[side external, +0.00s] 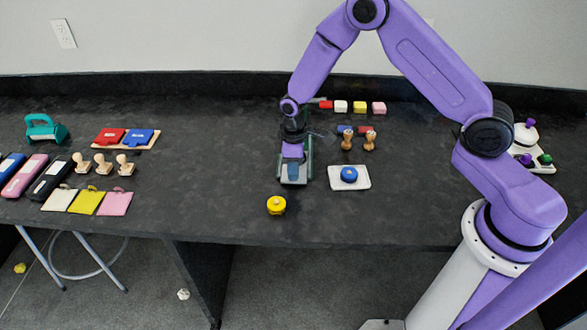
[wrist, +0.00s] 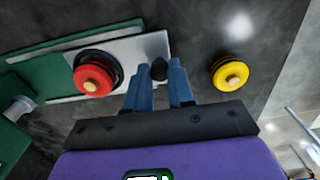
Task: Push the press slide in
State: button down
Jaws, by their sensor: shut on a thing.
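The press (side external: 307,172) is a dark green frame near the middle of the bench, largely covered by my gripper. In the wrist view its green rails (wrist: 45,50) run along both sides of a silver slide plate (wrist: 128,52). A red round piece with a tan centre (wrist: 94,78) sits on the slide in a dark ring. Whether the slide is fully out cannot be told.
A yellow round piece (side external: 277,205) lies in front of the press, near the bench edge; it also shows in the wrist view (wrist: 232,73). A white tray (side external: 362,184) with a blue piece (side external: 349,174) is to the right. Wooden stamps (side external: 370,140) stand behind it.

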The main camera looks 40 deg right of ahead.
jog(key=w+d, duration=0.7)
jog(key=shift+d, duration=0.1)
jog(key=c, duration=1)
grip_release()
jog(key=shift+c, duration=0.2)
jog(key=shift+o, duration=0.3)
jog(key=shift+s, duration=0.1)
jog(key=shift+r, duration=0.3)
notch_tip(320, 180, up, 17)
